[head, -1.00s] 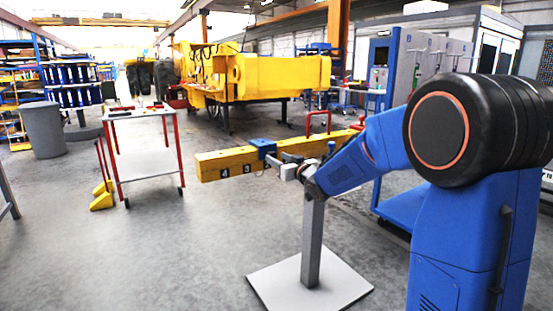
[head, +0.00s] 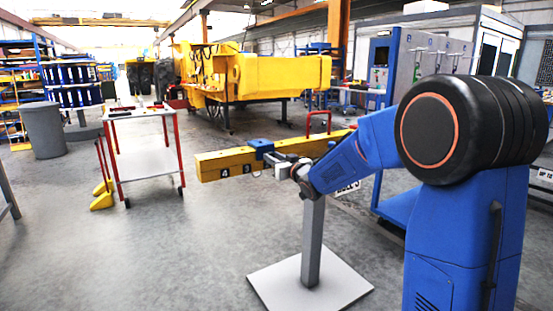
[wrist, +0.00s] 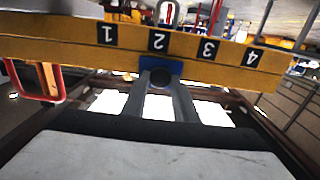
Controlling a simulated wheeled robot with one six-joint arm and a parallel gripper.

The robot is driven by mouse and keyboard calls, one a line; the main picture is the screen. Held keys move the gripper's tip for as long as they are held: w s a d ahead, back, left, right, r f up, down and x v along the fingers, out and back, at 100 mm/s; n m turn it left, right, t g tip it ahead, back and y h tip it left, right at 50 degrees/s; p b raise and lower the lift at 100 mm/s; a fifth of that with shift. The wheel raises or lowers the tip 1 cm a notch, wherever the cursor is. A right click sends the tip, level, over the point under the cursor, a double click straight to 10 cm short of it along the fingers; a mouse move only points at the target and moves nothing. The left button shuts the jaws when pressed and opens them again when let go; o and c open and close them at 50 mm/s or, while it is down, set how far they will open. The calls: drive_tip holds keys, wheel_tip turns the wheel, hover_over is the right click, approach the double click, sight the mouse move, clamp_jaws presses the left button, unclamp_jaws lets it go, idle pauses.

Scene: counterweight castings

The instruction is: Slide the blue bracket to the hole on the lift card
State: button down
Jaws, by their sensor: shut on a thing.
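The yellow beam (head: 225,162) lies level on a grey post, with number plates 4 and 3 near its left end in the head view. The blue bracket (head: 261,147) sits around the beam, just right of the 3 there. In the wrist view the beam (wrist: 75,45) shows plates 1 to 4, and the bracket (wrist: 172,66) is by the 2. My gripper (head: 284,169) is shut on the bracket's near side; its fingers (wrist: 160,84) meet there. A white card (head: 347,188) shows partly behind my arm; its lettering is too small to read surely.
The grey post stands on a square plate (head: 270,285). A red-legged table (head: 145,165) stands to the left, with yellow wheel chocks (head: 103,195) beside it. A blue cabinet (head: 390,90) is behind my arm. Open floor lies left of the post.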

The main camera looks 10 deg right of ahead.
drive_tip(key=s+a, duration=0.2)
drive_tip(key=a, duration=0.5)
drive_tip(key=shift+s+a, duration=0.25)
drive_tip(key=shift+a, duration=0.05)
drive_tip(key=c, duration=1.4)
unclamp_jaws()
drive_tip(key=shift+c, duration=0.2)
drive_tip(key=v, duration=1.7)
drive_tip(key=shift+s, duration=0.2)
